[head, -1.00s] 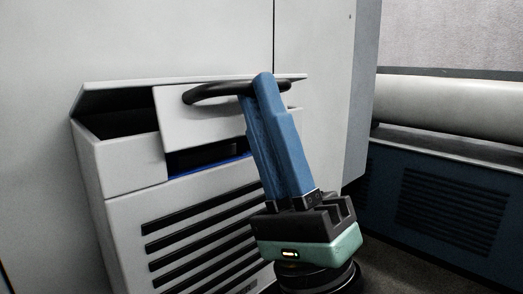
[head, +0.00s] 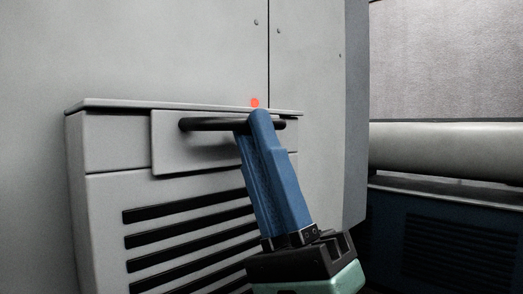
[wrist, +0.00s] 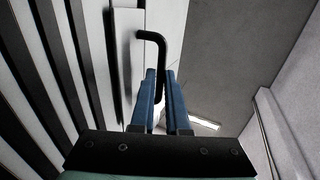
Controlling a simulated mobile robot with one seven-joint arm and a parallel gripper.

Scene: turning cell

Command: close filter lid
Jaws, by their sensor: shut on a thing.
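The filter lid (head: 200,103) is a grey-white flap at the top of the louvred housing. In the head view it lies level, and no dark gap shows under it. Its front plate (head: 172,150) hangs over the housing front and carries a black bar handle (head: 205,124). My gripper (head: 259,118) has blue fingers shut on the right part of this handle. In the wrist view, my gripper (wrist: 161,78) has the bent black handle (wrist: 162,50) between its two fingers. The far finger is mostly hidden in the head view.
Black louvre slots (head: 190,208) run across the housing front below the lid. A tall grey cabinet wall (head: 150,50) rises behind it. A pale horizontal cylinder (head: 450,150) lies above a dark blue panel (head: 440,235) at the right.

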